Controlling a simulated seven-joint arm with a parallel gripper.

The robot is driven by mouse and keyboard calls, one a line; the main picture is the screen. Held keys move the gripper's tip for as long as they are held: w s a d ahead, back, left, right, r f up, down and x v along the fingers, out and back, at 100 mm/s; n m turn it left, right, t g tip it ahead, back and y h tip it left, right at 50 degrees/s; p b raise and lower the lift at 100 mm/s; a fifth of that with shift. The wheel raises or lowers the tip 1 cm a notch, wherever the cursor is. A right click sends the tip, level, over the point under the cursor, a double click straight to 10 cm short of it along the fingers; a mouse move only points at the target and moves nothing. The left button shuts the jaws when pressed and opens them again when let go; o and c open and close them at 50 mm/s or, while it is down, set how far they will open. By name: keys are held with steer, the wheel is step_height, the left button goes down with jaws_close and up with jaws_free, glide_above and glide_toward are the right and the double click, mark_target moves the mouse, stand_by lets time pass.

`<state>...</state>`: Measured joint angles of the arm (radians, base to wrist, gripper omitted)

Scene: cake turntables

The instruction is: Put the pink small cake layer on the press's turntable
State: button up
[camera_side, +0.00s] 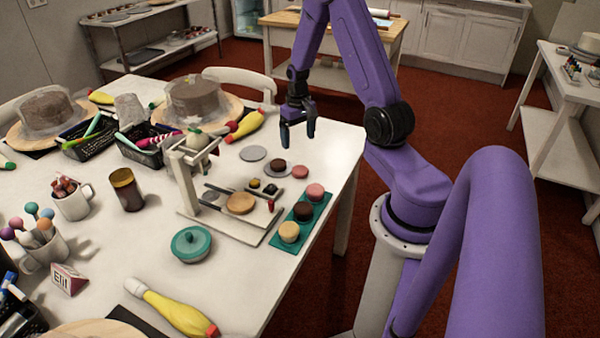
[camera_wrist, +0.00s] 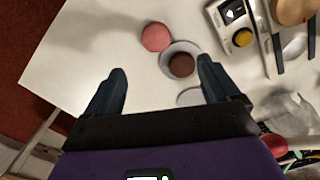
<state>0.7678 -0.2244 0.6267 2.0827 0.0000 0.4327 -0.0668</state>
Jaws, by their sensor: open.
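My gripper (camera_side: 298,138) is open and empty above the table's far right corner; its two fingers also show in the wrist view (camera_wrist: 160,85). A small pink cake layer (camera_side: 300,171) lies loose on the table, beyond the fingertips in the wrist view (camera_wrist: 156,37). A second, larger-looking pink layer (camera_side: 315,192) is at the far end of the teal tray (camera_side: 277,241). The press (camera_side: 183,180) stands left of the tray. Its round wooden turntable (camera_side: 240,203) looks bare, and is partly cut off in the wrist view (camera_wrist: 290,10).
A dark brown layer (camera_side: 278,167) sits on a plate beside the loose pink one. The tray also holds brown (camera_side: 303,210) and yellow (camera_side: 289,231) layers. A teal lidded pot (camera_side: 191,244) stands in front.

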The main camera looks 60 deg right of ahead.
glide_above(300, 169)
steer(key=f, duration=0.7)
steer(key=shift+w+a+f, duration=0.1)
steer(key=shift+a+f, duration=0.1)
steer(key=shift+a, duration=0.2)
steer(key=shift+d+f, duration=0.2)
steer(key=shift+f, duration=0.8)
steer(key=shift+d+f, duration=0.2)
steer(key=shift+f, duration=1.4)
steer(key=c, duration=1.2)
steer(key=shift+r, duration=0.1)
